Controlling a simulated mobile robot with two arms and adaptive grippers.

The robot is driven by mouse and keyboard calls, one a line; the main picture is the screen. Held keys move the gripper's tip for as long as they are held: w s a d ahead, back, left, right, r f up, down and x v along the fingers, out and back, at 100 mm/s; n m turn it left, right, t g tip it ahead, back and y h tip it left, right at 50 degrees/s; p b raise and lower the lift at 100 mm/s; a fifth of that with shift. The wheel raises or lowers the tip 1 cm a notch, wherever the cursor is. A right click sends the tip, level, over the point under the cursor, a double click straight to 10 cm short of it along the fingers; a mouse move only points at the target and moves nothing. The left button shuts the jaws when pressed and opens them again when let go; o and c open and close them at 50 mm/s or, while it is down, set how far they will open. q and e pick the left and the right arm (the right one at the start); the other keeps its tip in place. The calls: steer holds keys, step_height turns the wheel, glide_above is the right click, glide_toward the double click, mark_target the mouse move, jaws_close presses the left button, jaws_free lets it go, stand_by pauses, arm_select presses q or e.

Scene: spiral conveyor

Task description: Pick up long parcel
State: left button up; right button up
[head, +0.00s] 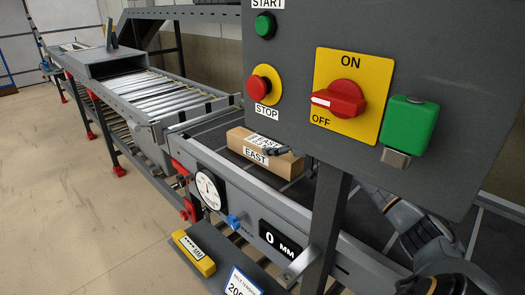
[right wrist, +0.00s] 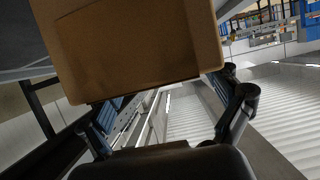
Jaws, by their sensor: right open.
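The long parcel (head: 246,141) is a brown cardboard box with white EAST labels, lying on the dark conveyor belt. My right gripper (head: 279,150) shows as dark fingers at the parcel's right part, partly hidden behind the control panel. In the right wrist view the parcel (right wrist: 135,45) fills the upper middle. The right gripper (right wrist: 165,103) is open there, with its fingers apart near the parcel's lower edge; whether they touch it I cannot tell. My left gripper is not in view.
A grey control panel (head: 440,55) with START, STOP and ON/OFF controls blocks much of the right side. Its post (head: 325,220) stands before the belt. A dial gauge (head: 209,190) sits on the near rail. A roller conveyor (head: 150,88) runs to the back left.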

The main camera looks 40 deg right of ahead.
mark_target(267, 145)
steer(key=x, duration=0.4)
steer(key=shift+a+p, duration=0.2)
steer(key=shift+p, duration=0.15)
steer(key=c, duration=1.4)
steer(key=shift+r, duration=0.1)
steer(key=shift+c, duration=0.5)
steer(key=shift+r, duration=0.15)
